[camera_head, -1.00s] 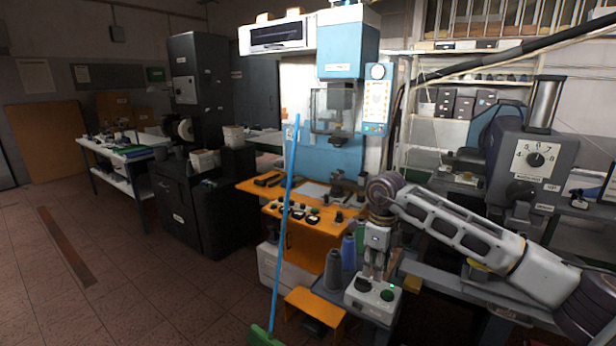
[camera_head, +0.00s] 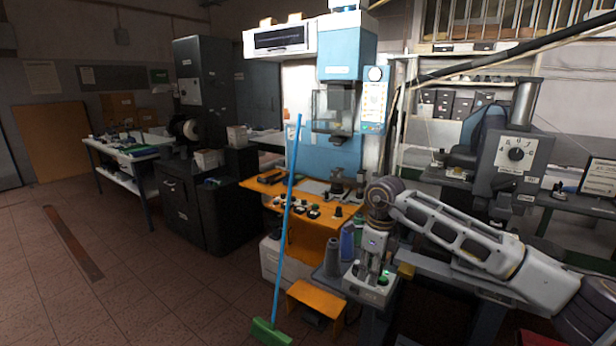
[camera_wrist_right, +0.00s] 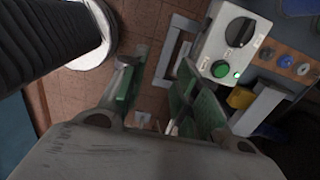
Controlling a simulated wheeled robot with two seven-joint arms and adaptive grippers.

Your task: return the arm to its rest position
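My right arm (camera_head: 450,230) comes in from the right and bends at the wrist (camera_head: 385,195). My right gripper (camera_head: 373,252) points down in front of the orange bench, over or near a white control box (camera_head: 368,285) with a green button. In the right wrist view my right gripper (camera_wrist_right: 158,88) is open, with green pads on its fingers and the floor showing between them. No object is seen between the fingers. The control box (camera_wrist_right: 228,42) lies to the right of the fingers there. My left gripper is not in view.
A blue-handled broom (camera_head: 288,215) stands upright before the orange bench (camera_head: 318,238). Grey spools (camera_head: 333,258) and an orange stool (camera_head: 314,300) are close to my right gripper. A grey dial machine (camera_head: 515,155) stands behind my arm.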

